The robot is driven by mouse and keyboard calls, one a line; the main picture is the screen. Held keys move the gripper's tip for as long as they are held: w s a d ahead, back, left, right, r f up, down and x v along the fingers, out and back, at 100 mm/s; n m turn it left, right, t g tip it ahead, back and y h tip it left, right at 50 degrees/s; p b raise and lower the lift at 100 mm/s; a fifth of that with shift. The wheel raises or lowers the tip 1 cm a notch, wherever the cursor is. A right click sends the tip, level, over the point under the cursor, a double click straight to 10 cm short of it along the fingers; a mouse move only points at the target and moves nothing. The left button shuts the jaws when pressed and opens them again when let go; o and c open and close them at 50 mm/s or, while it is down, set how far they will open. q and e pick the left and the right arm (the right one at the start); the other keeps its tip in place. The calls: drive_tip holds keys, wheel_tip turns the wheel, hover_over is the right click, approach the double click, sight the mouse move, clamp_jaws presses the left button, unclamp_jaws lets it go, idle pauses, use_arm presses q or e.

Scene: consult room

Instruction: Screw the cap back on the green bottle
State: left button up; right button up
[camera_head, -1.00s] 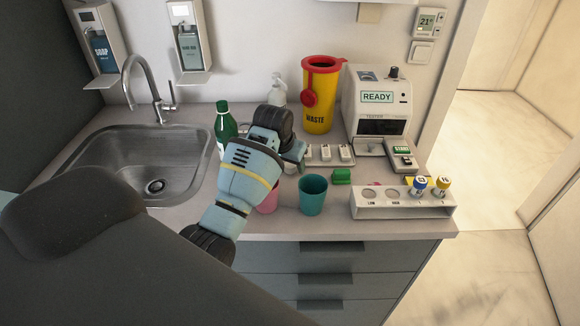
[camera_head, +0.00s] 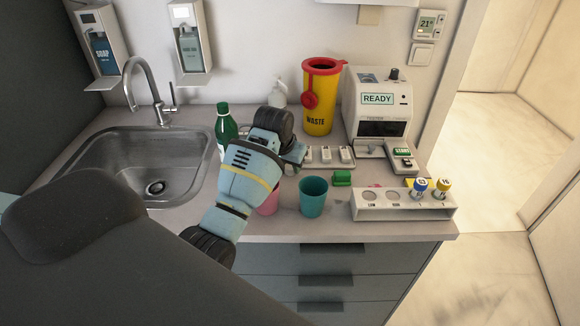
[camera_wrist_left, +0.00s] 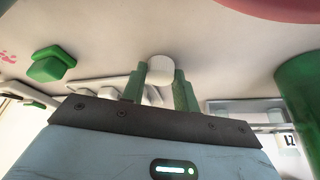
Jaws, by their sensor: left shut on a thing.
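The green bottle (camera_head: 226,128) stands upright on the counter to the right of the sink. It has a white label, and its side also shows at the right of the left wrist view (camera_wrist_left: 302,110). My left gripper (camera_head: 298,155) is to the right of the bottle, apart from it. In the left wrist view, its green fingers (camera_wrist_left: 160,88) are shut on a small white round piece that looks like the cap (camera_wrist_left: 160,69). The head view hides this piece behind the gripper. My right gripper is not in view.
A pink cup (camera_head: 268,203) and a teal cup (camera_head: 312,198) stand at the counter's front. A green block (camera_head: 342,178), a tube rack (camera_head: 405,207), a yellow waste bin (camera_head: 320,100) and an analyzer (camera_head: 378,105) are to the right. The sink (camera_head: 135,165) is left.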

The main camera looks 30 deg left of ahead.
sight(289, 168)
use_arm(q)
wheel_tip(289, 168, up, 10)
idle(0.5)
